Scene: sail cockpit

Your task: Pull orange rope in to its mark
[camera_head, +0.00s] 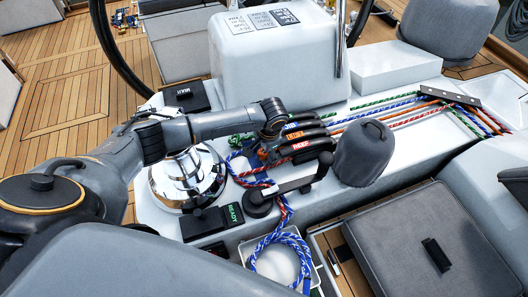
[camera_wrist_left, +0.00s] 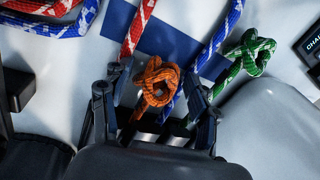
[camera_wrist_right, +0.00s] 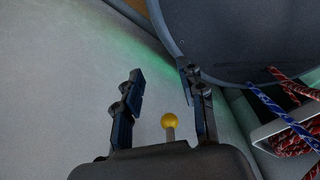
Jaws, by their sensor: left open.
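The orange rope (camera_head: 405,116) runs from the right into the row of rope clutches, whose middle lever (camera_head: 297,134) is orange. Its knotted end (camera_wrist_left: 158,82) shows in the left wrist view, between the fingertips of my left gripper (camera_wrist_left: 155,100). The gripper is open, with a finger on each side of the knot; I cannot tell whether either touches it. In the head view the left gripper is mostly hidden behind its wrist, beside the clutches. My right gripper (camera_wrist_right: 162,95) is open, with a small yellow knob (camera_wrist_right: 170,121) between its fingers. I cannot make out the mark.
A chrome winch (camera_head: 190,180) stands left of the clutches. Blue-white and red ropes (camera_wrist_left: 45,22) lie close by, and a knotted green rope (camera_wrist_left: 249,53) is right of the orange knot. A grey rounded cover (camera_head: 362,155) stands right of the clutches. A box reads READY (camera_head: 234,213).

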